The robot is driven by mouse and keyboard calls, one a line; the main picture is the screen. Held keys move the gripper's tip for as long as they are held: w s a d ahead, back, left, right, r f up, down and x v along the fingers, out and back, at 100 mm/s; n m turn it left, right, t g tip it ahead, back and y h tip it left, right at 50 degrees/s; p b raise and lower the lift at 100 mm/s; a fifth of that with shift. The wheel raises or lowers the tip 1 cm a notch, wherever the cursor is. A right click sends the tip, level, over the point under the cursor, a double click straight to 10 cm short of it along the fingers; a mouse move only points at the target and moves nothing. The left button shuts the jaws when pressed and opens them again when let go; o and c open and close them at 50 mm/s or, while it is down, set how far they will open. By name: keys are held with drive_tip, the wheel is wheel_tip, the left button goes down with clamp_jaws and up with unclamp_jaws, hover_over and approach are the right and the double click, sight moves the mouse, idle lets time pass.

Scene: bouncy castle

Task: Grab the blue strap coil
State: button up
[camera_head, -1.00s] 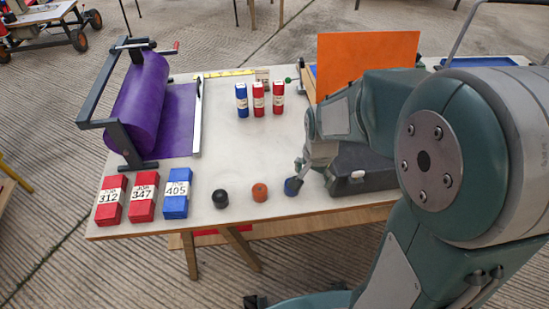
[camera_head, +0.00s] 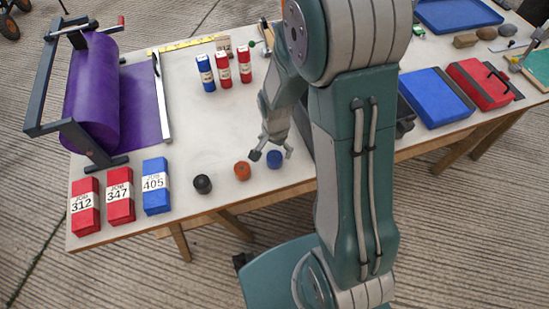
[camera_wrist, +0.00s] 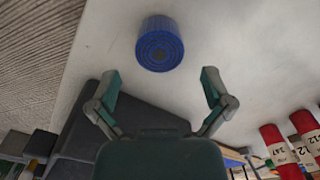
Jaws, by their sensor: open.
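The blue strap coil (camera_head: 275,158) stands on the table top near its front edge, at the right end of a row of coils. In the wrist view the blue coil (camera_wrist: 160,45) lies ahead of the fingertips, centred between them and a little beyond. My gripper (camera_head: 271,154) is open and empty, pointing down close to the coil. In the wrist view my gripper (camera_wrist: 158,80) shows both fingers spread wide with nothing between them. An orange coil (camera_head: 242,171) sits just left of the blue one, and a black coil (camera_head: 202,184) is further left.
Red and blue numbered boxes (camera_head: 120,195) stand at the front left. A purple roll (camera_head: 92,95) sits in a frame at left.

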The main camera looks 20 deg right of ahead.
sight(274, 156)
drive_tip(key=f, duration=0.3)
drive_tip(key=shift+s+a+f, duration=0.15)
drive_tip(key=shift+a+f, duration=0.15)
drive_tip(key=shift+f, duration=0.1)
drive_tip(key=shift+d+f, duration=0.1)
drive_tip(key=shift+f, duration=0.1)
drive_tip(key=c, duration=1.2)
drive_tip(key=shift+o, duration=0.2)
drive_tip(key=shift+r, duration=0.1)
